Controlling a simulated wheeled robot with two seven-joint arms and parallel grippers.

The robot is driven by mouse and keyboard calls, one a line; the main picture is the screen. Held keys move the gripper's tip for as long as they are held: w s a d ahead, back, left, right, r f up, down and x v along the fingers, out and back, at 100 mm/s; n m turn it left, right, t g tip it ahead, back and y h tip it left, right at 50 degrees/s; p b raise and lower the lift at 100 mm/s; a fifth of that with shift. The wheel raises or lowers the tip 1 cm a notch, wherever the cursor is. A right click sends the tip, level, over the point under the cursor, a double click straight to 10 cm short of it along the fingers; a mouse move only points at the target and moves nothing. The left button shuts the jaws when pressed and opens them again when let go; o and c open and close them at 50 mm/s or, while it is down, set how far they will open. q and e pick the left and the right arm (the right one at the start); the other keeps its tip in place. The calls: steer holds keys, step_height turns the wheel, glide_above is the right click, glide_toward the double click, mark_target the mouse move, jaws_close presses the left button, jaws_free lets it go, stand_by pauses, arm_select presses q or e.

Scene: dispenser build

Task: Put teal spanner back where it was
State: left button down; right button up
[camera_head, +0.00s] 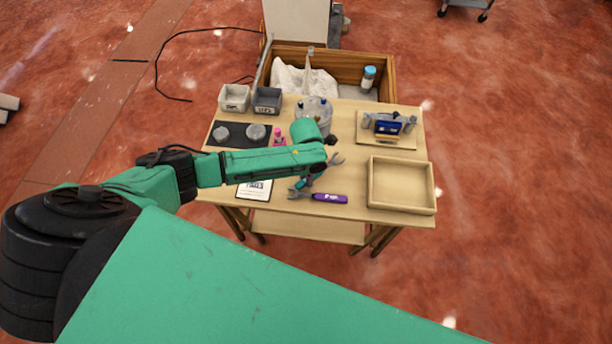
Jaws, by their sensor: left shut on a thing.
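My left gripper (317,168) is over the front middle of the table, shut on the teal spanner (336,159). The spanner's grey jaw end sticks out to the right of the gripper. Most of its handle is hidden by the gripper and arm, and I cannot tell whether it touches the table. A purple-handled spanner (330,198) lies on the table just in front of the gripper. My right gripper is not in view.
An empty wooden tray (372,196) stands at the front right. A stand with a blue block (388,127) is behind it. A dispenser (322,106), a pink bottle (279,134), two small bins (235,97), a dark mat (235,140) and a printed card (254,190) are also on the table.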

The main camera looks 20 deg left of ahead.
arm_select(q)
steer(key=c, duration=0.7)
jaws_free()
steer(key=shift+o, duration=0.2)
steer(key=shift+r, duration=0.1)
step_height(320, 180, up, 13)
steer(key=shift+b, duration=0.35)
